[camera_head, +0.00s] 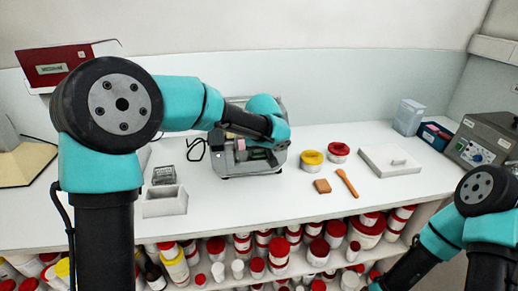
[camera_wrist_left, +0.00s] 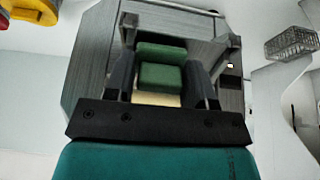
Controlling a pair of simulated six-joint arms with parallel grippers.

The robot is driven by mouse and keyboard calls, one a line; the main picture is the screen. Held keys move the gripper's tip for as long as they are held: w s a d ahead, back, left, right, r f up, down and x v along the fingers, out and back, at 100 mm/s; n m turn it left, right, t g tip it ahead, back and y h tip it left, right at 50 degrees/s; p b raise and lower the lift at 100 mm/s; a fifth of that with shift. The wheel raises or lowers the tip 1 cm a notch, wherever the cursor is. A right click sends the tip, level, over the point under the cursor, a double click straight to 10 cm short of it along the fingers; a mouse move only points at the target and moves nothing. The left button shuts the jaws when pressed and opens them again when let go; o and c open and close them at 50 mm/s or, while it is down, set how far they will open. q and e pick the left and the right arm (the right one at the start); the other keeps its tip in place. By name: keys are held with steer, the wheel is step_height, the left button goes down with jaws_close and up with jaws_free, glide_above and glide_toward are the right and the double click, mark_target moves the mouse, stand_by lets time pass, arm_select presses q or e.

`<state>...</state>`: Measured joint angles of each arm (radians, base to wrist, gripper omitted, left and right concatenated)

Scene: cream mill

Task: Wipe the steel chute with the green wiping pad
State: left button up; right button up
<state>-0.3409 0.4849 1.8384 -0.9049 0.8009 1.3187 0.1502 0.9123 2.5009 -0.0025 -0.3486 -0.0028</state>
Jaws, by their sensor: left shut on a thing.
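My left gripper (camera_wrist_left: 159,72) is shut on the green wiping pad (camera_wrist_left: 161,77), which sits between its two dark fingers. A second green patch shows just beyond it; I cannot tell whether it is part of the pad or a reflection. Grey steel of the chute (camera_wrist_left: 92,62) surrounds the fingers in the left wrist view. In the head view my left arm reaches over the steel machine (camera_head: 228,160), and a bit of the green pad (camera_head: 259,154) shows inside it. Contact between pad and steel cannot be made out. My right arm is at the lower right, its gripper out of view.
A white open box (camera_head: 165,203) and a wire basket (camera_head: 164,175) stand left of the machine. To its right are yellow and red-lidded tubs (camera_head: 312,159), a brown block (camera_head: 322,186), a wooden spoon (camera_head: 348,184) and a white slab (camera_head: 388,163). Jars fill the shelf below.

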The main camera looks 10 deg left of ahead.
arm_select(q)
steer(key=shift+w+f, duration=0.1)
steer(key=shift+f, duration=0.15)
steer(key=shift+w+a+r, duration=0.25)
steer(key=shift+w+r, duration=0.05)
steer(key=shift+w, duration=0.2)
steer(key=shift+w+a+r, duration=0.2)
steer(key=shift+w+r, duration=0.1)
steer(key=shift+w, duration=0.2)
steer(key=shift+w+a+r, duration=0.2)
steer(key=shift+w+a, duration=0.05)
steer(key=shift+w, duration=0.3)
steer(key=shift+w+a+r, duration=0.15)
steer(key=shift+w+a, duration=0.05)
steer(key=shift+w, duration=0.3)
steer(key=shift+s, duration=0.15)
steer(key=shift+s+d+f, duration=0.25)
steer(key=shift+s+f, duration=0.05)
steer(key=shift+s, duration=0.15)
steer(key=shift+s+d+f, duration=0.2)
steer(key=shift+s+f, duration=0.1)
steer(key=shift+s, duration=0.15)
steer(key=shift+s+f, duration=0.1)
